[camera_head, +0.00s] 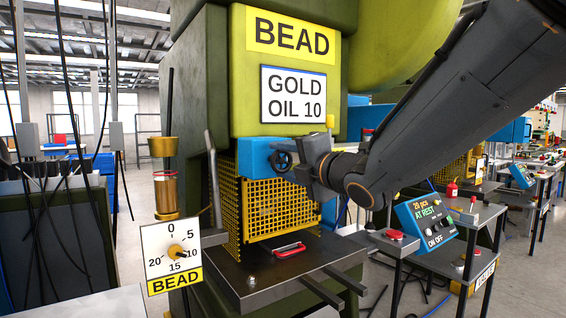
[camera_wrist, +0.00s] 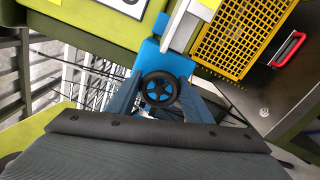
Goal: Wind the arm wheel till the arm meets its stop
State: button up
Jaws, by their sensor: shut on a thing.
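In the head view the wheel (camera_head: 279,160) shows on the blue block (camera_head: 252,157) at the front of the green BEAD press. My gripper (camera_wrist: 160,100) has a finger on each side of the wheel and is shut on it. In the head view my gripper (camera_head: 300,166) comes to the wheel from the right and hides part of it. I cannot make out the arm's stop.
A dial (camera_head: 171,255) marked 0 to 20 is at left. Cables hang at far left.

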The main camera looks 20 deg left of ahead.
jog(key=m, duration=0.4)
jog(key=shift+m, duration=0.3)
jog(key=m+p, duration=0.1)
jog(key=m, duration=0.2)
jog(key=shift+f+m+p, duration=0.15)
jog(key=shift+m+p, duration=0.15)
jog(key=shift+m, duration=0.1)
jog(key=m+p, duration=0.1)
jog(key=m, duration=0.2)
jog(key=m+p, duration=0.1)
jog(key=m, duration=0.1)
jog(key=m+p, duration=0.1)
jog(key=m, duration=0.2)
jog(key=shift+s+a+f, duration=0.1)
jog(key=shift+s, duration=0.05)
jog(key=m+p, duration=0.2)
jog(key=m, duration=0.2)
jog(key=shift+m+p, duration=0.3)
jog(key=shift+p, duration=0.05)
jog(key=m+p, duration=0.2)
jog(key=m, duration=0.1)
jog(key=shift+s+a+m, duration=0.1)
jog(key=shift+s+m, duration=0.05)
jog(key=shift+m, duration=0.15)
jog(key=m+p, duration=0.2)
jog(key=m, duration=0.1)
jog(key=shift+m, duration=0.3)
jog(key=shift+m+p, duration=0.9)
jog(key=shift+m, duration=0.9)
jog(key=shift+a, duration=0.1)
